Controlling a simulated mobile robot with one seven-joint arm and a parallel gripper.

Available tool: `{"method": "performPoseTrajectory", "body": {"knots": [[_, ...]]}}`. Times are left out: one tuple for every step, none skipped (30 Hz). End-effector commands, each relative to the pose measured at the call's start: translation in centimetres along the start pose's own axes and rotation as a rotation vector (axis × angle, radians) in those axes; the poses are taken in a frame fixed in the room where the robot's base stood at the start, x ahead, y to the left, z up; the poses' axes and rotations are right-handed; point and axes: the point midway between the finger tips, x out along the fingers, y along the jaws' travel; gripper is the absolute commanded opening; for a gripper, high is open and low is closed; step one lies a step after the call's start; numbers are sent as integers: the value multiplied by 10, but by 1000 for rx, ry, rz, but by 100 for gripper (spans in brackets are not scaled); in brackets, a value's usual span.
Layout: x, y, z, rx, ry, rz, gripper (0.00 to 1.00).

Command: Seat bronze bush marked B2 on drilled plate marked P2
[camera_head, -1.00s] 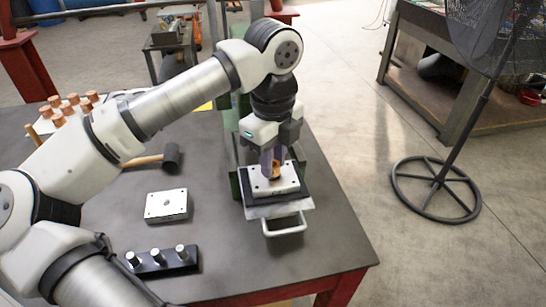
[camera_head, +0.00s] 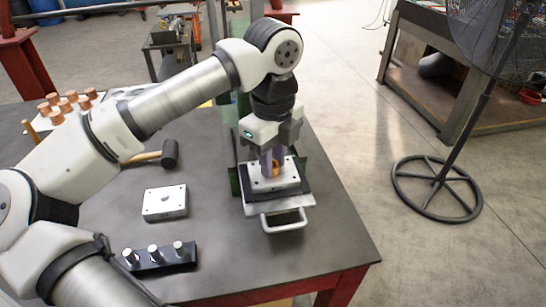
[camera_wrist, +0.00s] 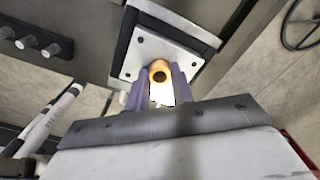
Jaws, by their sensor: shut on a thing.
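My gripper (camera_head: 272,163) is shut on a bronze bush (camera_head: 276,170) above the middle of a pale drilled plate (camera_head: 260,186). The plate lies on a dark base with a handled tray below it. In the wrist view the bush (camera_wrist: 159,72) is a short ring between the purple fingers (camera_wrist: 160,88), over the plate (camera_wrist: 150,50) with small corner holes. Whether the bush touches the plate is hard to tell, and the hole under it is hidden. A second drilled plate (camera_head: 165,202) lies on the table to the left. No B2 or P2 marking is readable.
A black block with several steel pins (camera_head: 160,257) stands at the front left. A mallet (camera_head: 168,154) lies behind the second plate. Several copper-coloured pieces (camera_head: 62,104) stand at the back left. The tray's handle (camera_head: 284,221) juts toward the table's front right.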

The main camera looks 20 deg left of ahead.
Motion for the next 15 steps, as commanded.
{"method": "performPoseTrajectory", "body": {"knots": [[0, 0, 0, 0, 0, 0, 0], [0, 0, 0, 0, 0, 0, 27], [0, 0, 0, 0, 0, 0, 32], [0, 0, 0, 0, 0, 0, 36], [0, 0, 0, 0, 0, 0, 40], [0, 0, 0, 0, 0, 0, 45], [0, 0, 0, 0, 0, 0, 48], [0, 0, 0, 0, 0, 0, 48], [0, 0, 0, 0, 0, 0, 48], [0, 0, 0, 0, 0, 0, 48], [0, 0, 0, 0, 0, 0, 48], [0, 0, 0, 0, 0, 0, 48], [0, 0, 0, 0, 0, 0, 48], [0, 0, 0, 0, 0, 0, 48], [-1, 0, 0, 0, 0, 0, 48]]}}
